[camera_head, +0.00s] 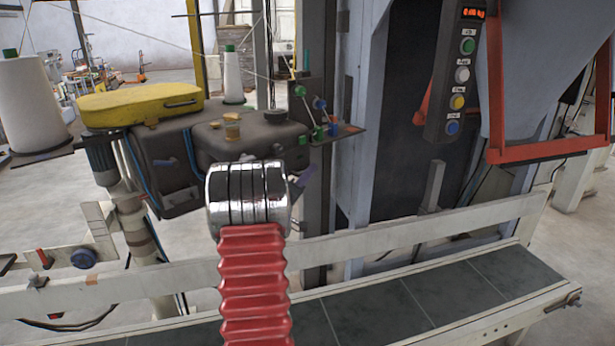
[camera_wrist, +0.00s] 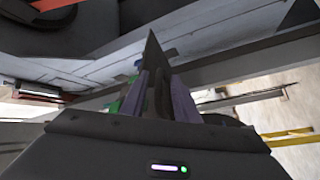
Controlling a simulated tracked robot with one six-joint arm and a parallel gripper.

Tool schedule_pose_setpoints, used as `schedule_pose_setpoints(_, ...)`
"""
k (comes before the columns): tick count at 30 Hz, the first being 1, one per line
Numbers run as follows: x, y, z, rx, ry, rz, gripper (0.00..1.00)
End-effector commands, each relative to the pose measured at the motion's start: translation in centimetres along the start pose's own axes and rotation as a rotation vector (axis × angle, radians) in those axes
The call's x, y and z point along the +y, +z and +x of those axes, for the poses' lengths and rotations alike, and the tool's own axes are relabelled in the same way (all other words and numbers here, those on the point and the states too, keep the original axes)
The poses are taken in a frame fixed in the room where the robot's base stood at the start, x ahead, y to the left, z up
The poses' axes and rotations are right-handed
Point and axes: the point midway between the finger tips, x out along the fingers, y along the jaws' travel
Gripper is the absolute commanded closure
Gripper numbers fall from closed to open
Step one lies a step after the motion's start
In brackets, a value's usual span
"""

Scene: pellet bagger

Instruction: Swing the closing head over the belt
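The dark grey closing head (camera_head: 255,138) with a yellow cover (camera_head: 140,103) sits on a pale column (camera_head: 133,215) behind the rail at left. In the head view it appears beyond the belt (camera_head: 375,313), not above it. My gripper is mostly hidden behind my chrome wrist in the head view; one purple finger (camera_head: 308,180) shows near the closing head's right end. In the wrist view my gripper (camera_wrist: 163,85) has two purple fingers apart, with a dark pointed shape (camera_wrist: 153,52) between them. I cannot tell whether they grip it.
A pale rail (camera_head: 400,232) runs along the belt's far side. A control box (camera_head: 458,75) with coloured buttons hangs at right beside a red frame (camera_head: 493,90). White thread cones (camera_head: 30,95) stand at left. The visible belt right of my arm is empty.

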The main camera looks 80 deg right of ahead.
Motion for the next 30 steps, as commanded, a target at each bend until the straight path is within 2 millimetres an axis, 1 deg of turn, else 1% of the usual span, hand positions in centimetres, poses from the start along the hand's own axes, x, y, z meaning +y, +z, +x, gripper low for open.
schedule_pose_setpoints(7,-0.01,-0.01,0.06,0.0,0.0,0.0,0.72)
schedule_pose_setpoints(8,-0.01,0.0,0.06,0.0,0.0,0.0,0.73)
schedule_pose_setpoints(19,-0.03,-0.01,0.03,0.0,-0.001,0.0,0.99)
schedule_pose_setpoints(30,-0.12,-0.01,-0.01,0.001,-0.002,-0.001,1.0)
